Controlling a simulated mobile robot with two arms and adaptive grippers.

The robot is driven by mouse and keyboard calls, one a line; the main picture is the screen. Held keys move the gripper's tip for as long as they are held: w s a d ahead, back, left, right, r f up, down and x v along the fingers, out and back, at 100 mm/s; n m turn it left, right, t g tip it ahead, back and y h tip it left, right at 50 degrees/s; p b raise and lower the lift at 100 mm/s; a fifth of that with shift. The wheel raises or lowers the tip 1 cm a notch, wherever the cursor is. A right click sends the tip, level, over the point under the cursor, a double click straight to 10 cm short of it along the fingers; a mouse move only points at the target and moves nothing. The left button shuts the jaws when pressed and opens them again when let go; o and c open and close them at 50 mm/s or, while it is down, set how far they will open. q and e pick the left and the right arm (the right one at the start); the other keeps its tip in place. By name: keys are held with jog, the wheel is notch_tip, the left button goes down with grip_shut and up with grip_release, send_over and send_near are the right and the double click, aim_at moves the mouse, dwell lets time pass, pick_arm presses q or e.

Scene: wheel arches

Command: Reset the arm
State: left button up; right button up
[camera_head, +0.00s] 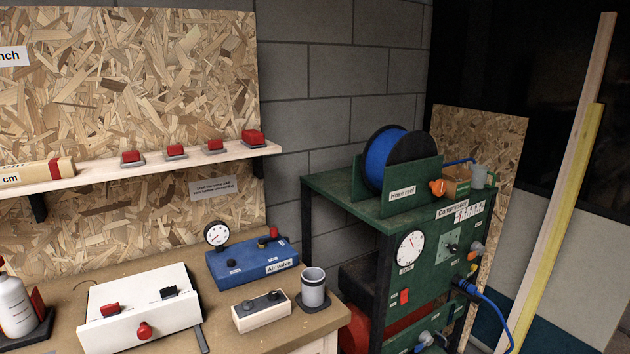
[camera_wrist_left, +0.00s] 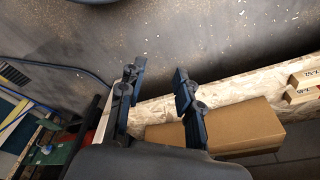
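My left gripper (camera_wrist_left: 155,85) shows in the left wrist view with its two dark fingers spread apart and nothing between them. Beyond it are a dark grey surface and a cardboard box (camera_wrist_left: 235,128), with no contact that I can make out. Neither of my arms nor grippers shows in the head view. My right gripper is in no view.
In the head view, a workbench (camera_head: 245,330) carries a white box (camera_head: 140,305), a blue air valve unit (camera_head: 252,264) and a grey cup (camera_head: 313,288). A shelf (camera_head: 190,160) holds red buttons. A green compressor (camera_head: 430,265) with a hose reel (camera_head: 385,160) stands at right.

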pick_arm(q)
jog(key=s+a+f+g, duration=0.1)
jog(key=s+a+f, duration=0.2)
jog(key=s+f, duration=1.1)
jog(key=shift+s, duration=0.85)
